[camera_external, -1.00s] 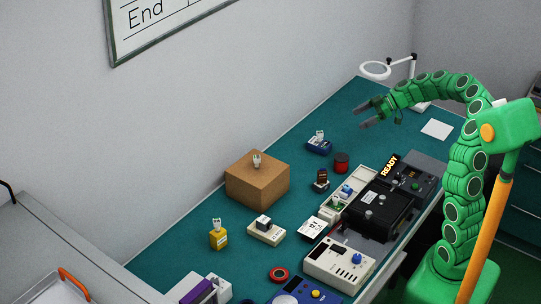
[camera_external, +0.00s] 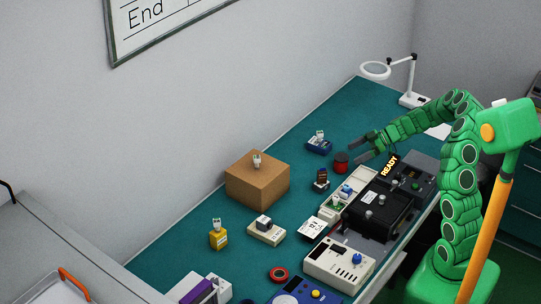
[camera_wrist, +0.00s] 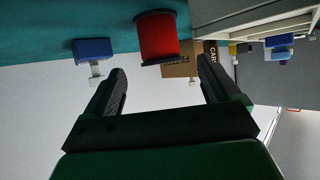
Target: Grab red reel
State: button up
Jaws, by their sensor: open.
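The red reel (camera_external: 341,162) stands on the teal bench, between the blue box and the black READY unit. In the wrist view the red reel (camera_wrist: 158,37), with dark flanges, shows ahead of my gripper, between the lines of its two fingers. My gripper (camera_external: 361,148) is open, just to the right of the reel in the external view. In the wrist view my gripper's fingers (camera_wrist: 162,78) are spread apart with nothing between them. Whether a finger touches the reel cannot be told from the external view.
A blue box (camera_external: 319,145) with a white part stands behind the reel. A small dark device (camera_external: 321,180) stands to its lower left. A cardboard box (camera_external: 257,181) is farther left. The black READY unit (camera_external: 385,200) lies in front. A magnifier lamp (camera_external: 410,99) stands at the far end.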

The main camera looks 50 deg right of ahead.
aim_at(341, 157)
jog(key=shift+r+x, duration=0.15)
jog(key=shift+x, duration=1.65)
jog(key=shift+r+x, duration=0.2)
jog(key=shift+x, duration=1.55)
jog(key=shift+w+a, duration=0.1)
jog(key=shift+a, duration=0.05)
jog(key=c, duration=1.2)
jog(key=shift+r, duration=0.1)
jog(key=shift+r, duration=0.6)
notch_tip(341, 157, up, 2)
jog(key=shift+r, duration=0.1)
jog(key=s+a+r, duration=0.4)
jog(key=s+r, duration=0.5)
jog(key=s, duration=0.4)
jog(key=shift+r, duration=0.25)
